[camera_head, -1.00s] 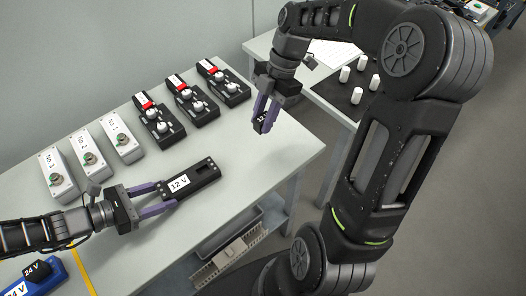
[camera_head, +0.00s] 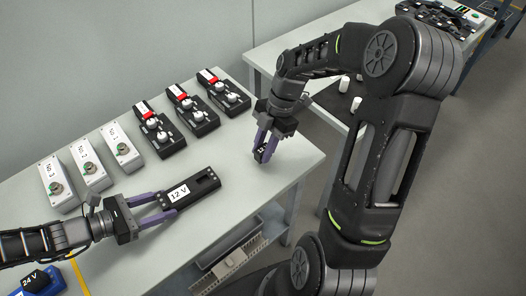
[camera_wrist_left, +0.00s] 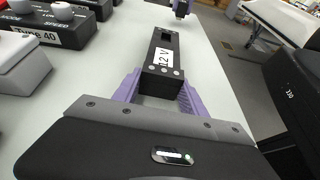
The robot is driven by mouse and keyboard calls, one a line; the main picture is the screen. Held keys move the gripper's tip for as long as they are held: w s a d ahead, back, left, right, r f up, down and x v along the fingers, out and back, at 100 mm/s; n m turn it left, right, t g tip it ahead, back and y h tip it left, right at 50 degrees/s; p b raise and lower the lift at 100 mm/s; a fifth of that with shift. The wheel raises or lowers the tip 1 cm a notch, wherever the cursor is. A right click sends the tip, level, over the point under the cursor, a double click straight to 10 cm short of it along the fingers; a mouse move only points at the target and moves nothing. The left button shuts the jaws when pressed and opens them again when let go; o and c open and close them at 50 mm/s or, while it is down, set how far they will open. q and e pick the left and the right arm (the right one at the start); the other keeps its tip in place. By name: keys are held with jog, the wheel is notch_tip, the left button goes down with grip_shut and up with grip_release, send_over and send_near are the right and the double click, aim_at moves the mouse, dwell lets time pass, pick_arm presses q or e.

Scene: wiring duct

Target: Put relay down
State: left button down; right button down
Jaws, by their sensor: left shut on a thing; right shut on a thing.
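The relay (camera_head: 260,155) is a small black block with a white label. My right gripper (camera_head: 264,145) is shut on it, over the right part of the table; whether it touches the tabletop cannot be told. A black base marked 12 V (camera_head: 190,187) lies on the table to the left of the relay. My left gripper (camera_head: 160,207) is shut on the near end of this base.
Three black units with red switches (camera_head: 193,113) stand along the back of the table. Three grey button boxes (camera_head: 88,170) stand at the left. A blue 24 V unit (camera_head: 40,280) is at the lower left. The tabletop (camera_head: 245,190) around the relay is clear.

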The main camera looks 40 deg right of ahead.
jog(key=shift+f, duration=0.75)
jog(key=shift+f, duration=0.2)
jog(key=c, duration=1.2)
grip_release()
jog(key=shift+o, duration=0.2)
jog(key=shift+r, duration=0.1)
jog(key=v, duration=1.2)
jog(key=shift+r, duration=0.15)
